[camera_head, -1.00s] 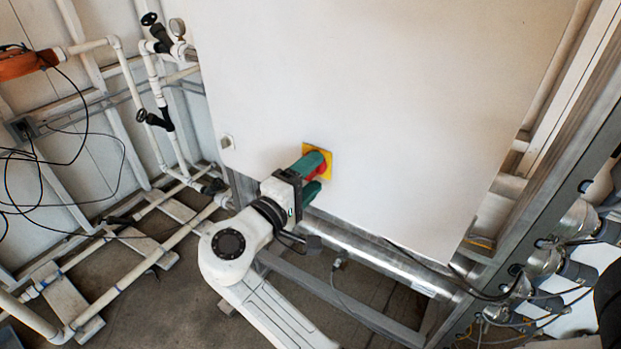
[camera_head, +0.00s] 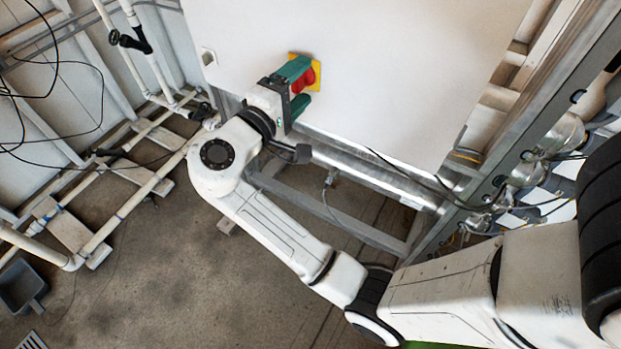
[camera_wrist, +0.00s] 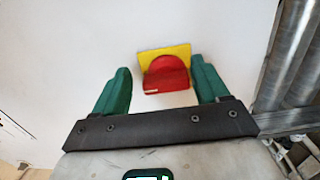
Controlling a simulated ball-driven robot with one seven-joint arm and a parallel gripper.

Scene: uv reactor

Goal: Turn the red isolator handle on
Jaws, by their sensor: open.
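The red isolator handle (camera_head: 304,80) is mounted on a yellow plate (camera_head: 318,72) on the white cabinet panel (camera_head: 370,60). In the wrist view the red handle (camera_wrist: 166,76) lies between the two green fingers, in front of the yellow plate (camera_wrist: 165,53). My gripper (camera_head: 305,84) is open at the handle, with one finger above it and one below it in the head view. In the wrist view my gripper (camera_wrist: 160,78) shows a gap between each finger and the handle. Whether the fingertips reach past the handle's front is hard to tell.
A steel pipe (camera_head: 360,168) and frame run below the cabinet panel. A steel post (camera_head: 500,150) with lamp ends and cables stands to the right. White pipework (camera_head: 130,205) lies at the left. The floor (camera_head: 190,280) in front is mostly clear.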

